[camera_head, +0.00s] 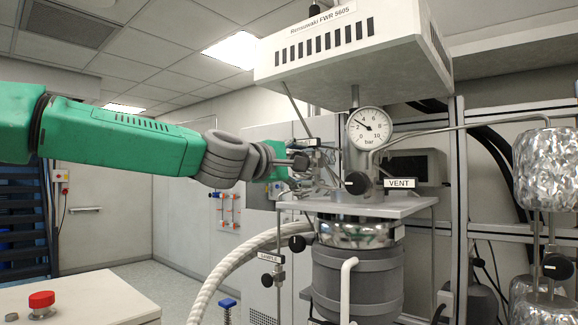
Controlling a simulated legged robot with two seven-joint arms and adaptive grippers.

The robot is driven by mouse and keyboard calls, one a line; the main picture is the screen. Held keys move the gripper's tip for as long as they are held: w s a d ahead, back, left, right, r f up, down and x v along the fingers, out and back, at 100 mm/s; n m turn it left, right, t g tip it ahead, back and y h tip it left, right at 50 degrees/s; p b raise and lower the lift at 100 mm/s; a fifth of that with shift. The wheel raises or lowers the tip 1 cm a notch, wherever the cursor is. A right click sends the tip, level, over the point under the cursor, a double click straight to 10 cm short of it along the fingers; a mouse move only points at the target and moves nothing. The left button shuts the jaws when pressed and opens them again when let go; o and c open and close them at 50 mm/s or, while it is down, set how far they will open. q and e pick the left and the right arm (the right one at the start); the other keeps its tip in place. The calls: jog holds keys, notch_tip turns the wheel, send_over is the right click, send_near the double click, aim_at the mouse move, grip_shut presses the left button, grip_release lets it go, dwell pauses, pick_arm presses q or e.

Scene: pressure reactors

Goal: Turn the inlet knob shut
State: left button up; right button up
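My green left arm comes in from the left, and its grey wrist ends in my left gripper (302,161) at the left side of the reactor head, above the metal plate. The gripper is small and overlaps the fittings there, so I cannot tell whether its fingers are open or shut, or touching anything. No inlet label is readable; a knob at that spot would be hidden by the gripper. The reactor (357,272) is a dark grey vessel with a shiny collar. A black knob (356,183) sits beside the VENT label. My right gripper is not in view.
A pressure gauge (369,126) stands above the plate (395,206), under a large white housing (350,55). A black knob (297,243) is near the SAMPLE label, beside a thick white hose (235,262). Foil-wrapped piping (546,170) is at right. A red button (41,299) is at lower left.

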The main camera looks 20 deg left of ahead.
pick_arm(q)
jog(key=v, duration=1.2)
jog(key=shift+d+r, duration=0.1)
